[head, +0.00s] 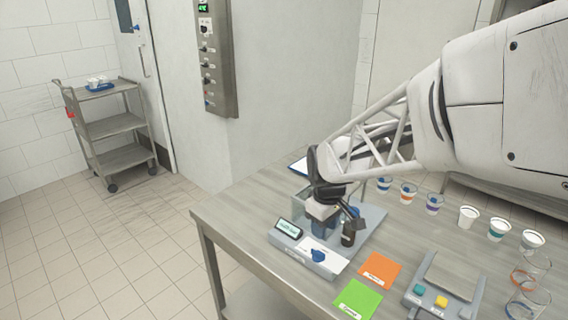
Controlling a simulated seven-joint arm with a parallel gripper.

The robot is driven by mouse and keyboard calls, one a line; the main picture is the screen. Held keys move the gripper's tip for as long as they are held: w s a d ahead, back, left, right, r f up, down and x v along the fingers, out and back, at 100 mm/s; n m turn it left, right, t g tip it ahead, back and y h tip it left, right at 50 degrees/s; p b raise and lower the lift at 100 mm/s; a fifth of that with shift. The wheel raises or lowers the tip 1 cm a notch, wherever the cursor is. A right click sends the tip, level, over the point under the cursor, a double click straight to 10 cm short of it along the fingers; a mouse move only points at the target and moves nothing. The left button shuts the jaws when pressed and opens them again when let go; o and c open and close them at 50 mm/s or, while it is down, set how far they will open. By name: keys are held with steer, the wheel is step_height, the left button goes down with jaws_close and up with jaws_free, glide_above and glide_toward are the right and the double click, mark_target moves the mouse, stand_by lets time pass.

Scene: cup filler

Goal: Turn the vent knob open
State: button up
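A blue knob (318,256) sits on the white front panel of a grey machine (368,237) on the table, to the right of a small lit display (289,226). I cannot read a label that marks it as the vent knob. My gripper (335,218) is low over the machine, behind the blue knob and apart from it in the picture. Its fingers are small and dark against the parts behind them, so I cannot tell if they are open or shut. A blue part (325,229) and a dark upright cylinder (348,236) are close under it.
Orange (377,271) and green (358,299) mats lie before the machine. A scale-like device (440,289) with yellow and blue buttons is right of them. Several cups (468,217) line the table's right side. A wall panel (214,55) and a cart (110,127) stand back left.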

mark_target(317, 250)
steer(key=w+f, duration=0.1)
steer(key=w+f+n, duration=0.1)
steer(key=shift+w+a+f, duration=0.25)
steer(key=shift+a+f, duration=0.15)
steer(key=shift+f, duration=3.9)
jaws_close()
